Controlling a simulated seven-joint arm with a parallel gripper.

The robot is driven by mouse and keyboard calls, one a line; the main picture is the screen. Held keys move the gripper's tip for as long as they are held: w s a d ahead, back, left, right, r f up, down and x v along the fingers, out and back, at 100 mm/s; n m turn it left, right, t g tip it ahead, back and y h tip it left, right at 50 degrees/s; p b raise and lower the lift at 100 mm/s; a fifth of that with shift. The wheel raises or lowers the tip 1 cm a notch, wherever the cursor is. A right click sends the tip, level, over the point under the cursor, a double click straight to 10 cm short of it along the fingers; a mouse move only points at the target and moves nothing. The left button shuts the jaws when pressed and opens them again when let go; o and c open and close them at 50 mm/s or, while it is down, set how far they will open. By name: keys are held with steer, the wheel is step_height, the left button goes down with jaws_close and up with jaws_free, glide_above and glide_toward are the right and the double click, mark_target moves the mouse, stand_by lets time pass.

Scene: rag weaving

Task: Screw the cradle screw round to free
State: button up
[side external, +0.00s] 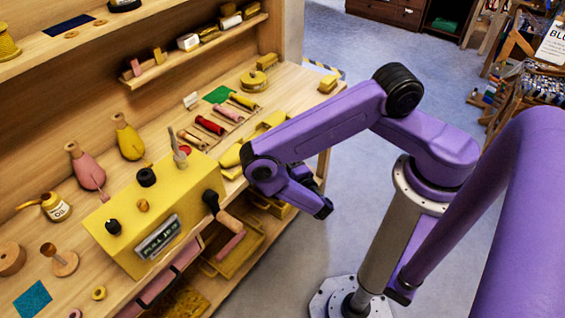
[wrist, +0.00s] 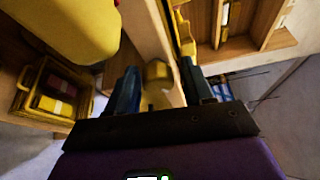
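My gripper (side external: 322,208) hangs beyond the bench's right front edge, at the end of my purple arm. In the wrist view my gripper (wrist: 158,82) has its two dark fingers apart, with a small yellow piece (wrist: 156,72) seen between and beyond them. I cannot tell whether that piece is the cradle screw, and no contact with it shows. In the side view my arm hides part of the bench edge there. A yellow box (side external: 150,213) with black knobs, a label plate and a dark side crank (side external: 211,202) stands on the bench.
Red and yellow rollers (side external: 209,125) lie on the bench behind my arm. Shelves above hold spools and small blocks. A yellow tray (side external: 232,262) sits on the lower shelf. Open floor (side external: 300,265) lies to the right.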

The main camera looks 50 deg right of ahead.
stand_by(0.5)
steer(key=m+y, duration=0.1)
steer(key=m, duration=0.1)
steer(key=m+g, duration=0.1)
steer(key=m, duration=0.1)
steer(key=shift+g+y, duration=0.3)
steer(key=shift+y, duration=0.1)
steer(key=shift+m, duration=0.3)
steer(key=shift+d+r+m+y, duration=0.2)
steer(key=shift+m+y, duration=0.4)
steer(key=shift+m, duration=0.5)
steer(key=shift+m+g+y, duration=0.4)
steer(key=shift+m+y, duration=0.2)
steer(key=shift+m, duration=0.2)
steer(key=c, duration=0.8)
steer(key=shift+c, duration=0.2)
